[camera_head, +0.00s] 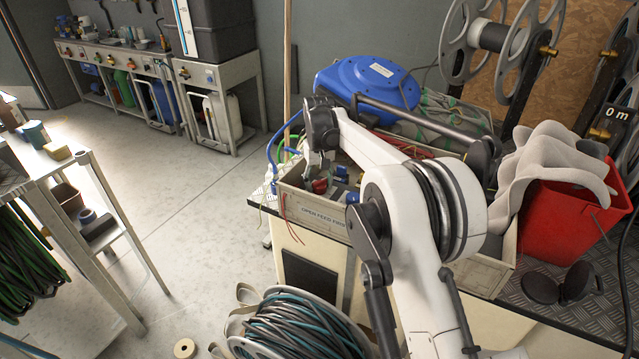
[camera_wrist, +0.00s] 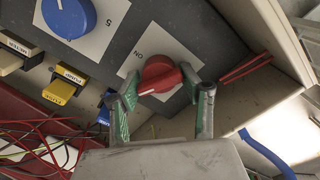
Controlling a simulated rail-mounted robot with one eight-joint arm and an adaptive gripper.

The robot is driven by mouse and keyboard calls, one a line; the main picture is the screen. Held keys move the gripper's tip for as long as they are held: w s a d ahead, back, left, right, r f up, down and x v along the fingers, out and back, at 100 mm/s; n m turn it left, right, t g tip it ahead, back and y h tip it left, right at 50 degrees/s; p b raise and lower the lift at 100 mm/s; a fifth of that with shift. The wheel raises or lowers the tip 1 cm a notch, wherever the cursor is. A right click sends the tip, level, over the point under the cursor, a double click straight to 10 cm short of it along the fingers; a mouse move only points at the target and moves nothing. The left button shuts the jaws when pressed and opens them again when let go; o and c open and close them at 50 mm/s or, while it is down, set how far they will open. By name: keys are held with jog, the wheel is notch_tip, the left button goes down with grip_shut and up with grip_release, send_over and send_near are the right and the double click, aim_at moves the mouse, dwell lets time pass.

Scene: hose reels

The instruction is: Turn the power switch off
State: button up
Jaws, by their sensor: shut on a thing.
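The power switch is a red rotary knob (camera_wrist: 158,76) on a white plate with an "ON" label, set in a grey panel in the wrist view. My gripper (camera_wrist: 159,80) has a green-padded finger on each side of the knob and is shut on it. In the head view the red knob (camera_head: 320,186) shows small inside an open box (camera_head: 310,212) on the bench, below the end of my arm. My fingers partly hide it there.
A blue knob (camera_wrist: 68,14) and yellow push buttons (camera_wrist: 60,91) lie left of the switch, with loose red wires (camera_wrist: 35,140) below. A blue hose reel (camera_head: 368,85) stands behind the box. A red bucket (camera_head: 565,205) with a grey cloth stands right.

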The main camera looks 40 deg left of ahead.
jog(key=n, duration=0.5)
jog(key=shift+s, duration=0.1)
jog(key=shift+n, duration=0.3)
dwell(0.4)
jog(key=o, duration=0.9)
notch_tip(320, 180, up, 12)
jog(key=shift+r, duration=0.1)
dwell(0.3)
